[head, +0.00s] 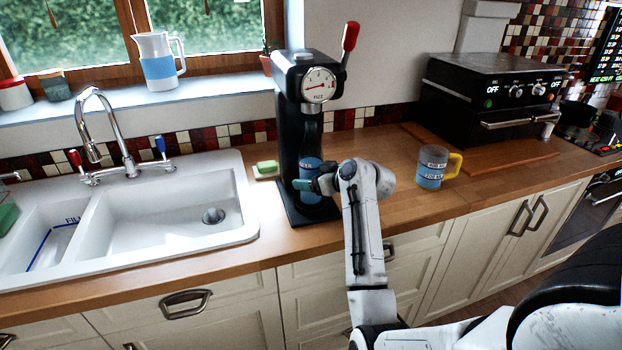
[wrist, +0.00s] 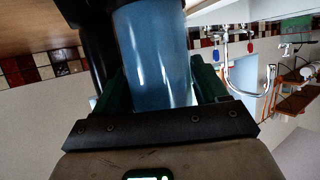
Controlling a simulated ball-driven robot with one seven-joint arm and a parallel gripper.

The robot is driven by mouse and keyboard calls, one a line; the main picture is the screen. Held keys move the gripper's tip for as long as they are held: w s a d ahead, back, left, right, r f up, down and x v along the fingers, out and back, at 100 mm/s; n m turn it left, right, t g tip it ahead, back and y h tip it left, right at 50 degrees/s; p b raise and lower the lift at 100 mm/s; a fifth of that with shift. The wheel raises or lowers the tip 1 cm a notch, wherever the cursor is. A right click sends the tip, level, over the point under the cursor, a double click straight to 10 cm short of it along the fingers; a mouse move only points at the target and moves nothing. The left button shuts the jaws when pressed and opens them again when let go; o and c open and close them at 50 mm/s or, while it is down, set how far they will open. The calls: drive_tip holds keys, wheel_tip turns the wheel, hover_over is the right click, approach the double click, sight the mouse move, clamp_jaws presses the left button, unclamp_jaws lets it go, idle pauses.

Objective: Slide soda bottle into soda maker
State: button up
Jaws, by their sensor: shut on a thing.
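The soda maker (head: 291,110) is a tall black machine with a round gauge marked FIZZ and a red-handled lever, standing on the counter right of the sink. The soda bottle (head: 309,176), with a blue lower part, is upright over the machine's base, in front of its column and below its head. Its top is dark and hard to tell from the machine. My gripper (head: 311,186) is shut on the bottle from the front right. In the wrist view the blue bottle (wrist: 153,60) is between my green fingers. I cannot tell whether the bottle touches the base.
A measuring mug (head: 431,170) with a yellow handle stands on the counter to the right. A green sponge (head: 266,167) on a dish lies left of the machine, beside the white sink (head: 180,205). A black grill oven (head: 480,98) stands at the back right.

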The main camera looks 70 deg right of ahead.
drive_tip(key=shift+f+b, duration=0.3)
drive_tip(key=shift+f, duration=0.1)
drive_tip(key=o, duration=1.3)
drive_tip(key=shift+f, duration=0.1)
drive_tip(key=shift+p+v, duration=0.85)
drive_tip(key=shift+v, duration=0.4)
drive_tip(key=p+v, duration=0.5)
drive_tip(key=v, duration=0.6)
drive_tip(key=shift+s+p, duration=0.25)
drive_tip(key=shift+p, duration=0.05)
